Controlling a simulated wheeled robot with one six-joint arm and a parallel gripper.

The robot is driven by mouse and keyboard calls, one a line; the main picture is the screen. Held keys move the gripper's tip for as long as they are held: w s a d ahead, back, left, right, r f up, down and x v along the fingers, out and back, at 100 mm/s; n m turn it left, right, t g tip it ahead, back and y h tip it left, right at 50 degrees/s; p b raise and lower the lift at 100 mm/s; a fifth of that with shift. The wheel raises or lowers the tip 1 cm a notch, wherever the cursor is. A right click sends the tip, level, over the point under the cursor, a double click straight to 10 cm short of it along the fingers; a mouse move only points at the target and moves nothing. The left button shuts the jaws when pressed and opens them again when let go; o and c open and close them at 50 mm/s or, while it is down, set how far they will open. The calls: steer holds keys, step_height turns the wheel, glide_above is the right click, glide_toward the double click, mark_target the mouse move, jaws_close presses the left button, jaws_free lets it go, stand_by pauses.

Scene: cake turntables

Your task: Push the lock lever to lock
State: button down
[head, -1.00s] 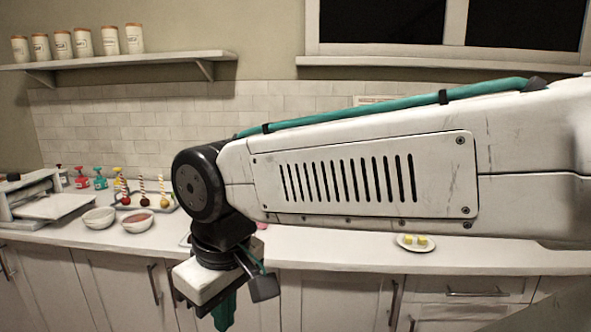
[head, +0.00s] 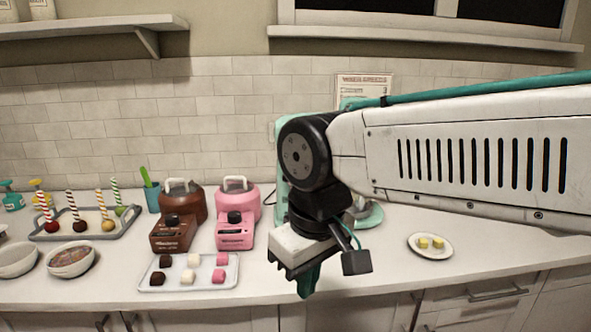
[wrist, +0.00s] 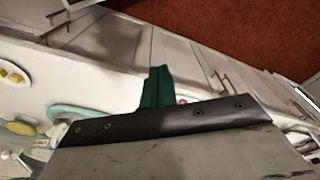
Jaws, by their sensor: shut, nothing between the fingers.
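A mint-green machine, like a stand mixer, stands on the counter mostly hidden behind my arm. Its body (head: 283,165) shows left of my wrist and its base (head: 370,216) right of it. In the wrist view a mint-green edge (wrist: 80,112) shows at the left. I cannot make out a lock lever in any view. My gripper (head: 308,282) is shut and empty, its green fingers pointing down near the counter's front edge. They also show in the wrist view (wrist: 157,90), apart from the mint edge.
A brown melting pot (head: 183,204) and a pink one (head: 238,201) stand left of my gripper. A tray of sweets (head: 203,282) lies before them. A plate with yellow cubes (head: 430,253) is at right. Cake pops stand on a grey tray (head: 60,234). Bare counter lies around the plate.

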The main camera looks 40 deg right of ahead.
steer(key=shift+w+d, duration=0.1)
steer(key=w+d+r+h, duration=0.2)
steer(key=w+d+h, duration=0.15)
steer(key=w, duration=0.35)
steer(key=w+d+r+m+h, duration=0.15)
steer(key=w+h, duration=0.25)
steer(key=w, duration=0.4)
steer(key=w+d+r+h, duration=0.1)
steer(key=w+d+h, duration=0.25)
steer(key=w, duration=0.35)
steer(key=w+a+r+t+h, duration=0.1)
steer(key=w+a+t+h, duration=0.1)
steer(key=w, duration=0.9)
steer(key=shift+a+n+t+h, duration=0.15)
steer(key=shift+n+t+h, duration=0.2)
steer(key=shift+t+h, duration=0.05)
steer(key=shift+w, duration=0.1)
